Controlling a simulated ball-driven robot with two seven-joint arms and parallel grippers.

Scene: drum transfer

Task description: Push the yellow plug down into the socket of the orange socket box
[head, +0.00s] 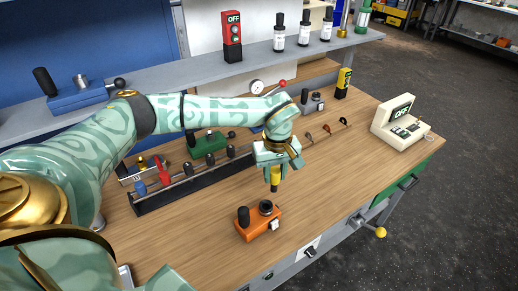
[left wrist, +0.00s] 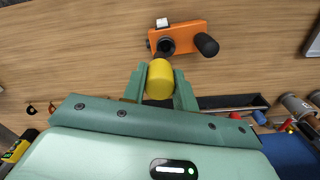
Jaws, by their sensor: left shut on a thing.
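The orange socket box (head: 258,223) sits on the wooden table near its front edge, with a black knob on its left and a dark round socket (head: 266,207) on its right. My left gripper (head: 275,172) is shut on the yellow plug (head: 275,181), which points down with its dark tip above the table, behind and slightly right of the socket. My right gripper is not in view.
A rack (head: 190,184) with several tools stands left of the plug, with a green box (head: 208,145) behind it. A white console (head: 402,124) reading OFF stands at the right. The table between the socket box and console is clear.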

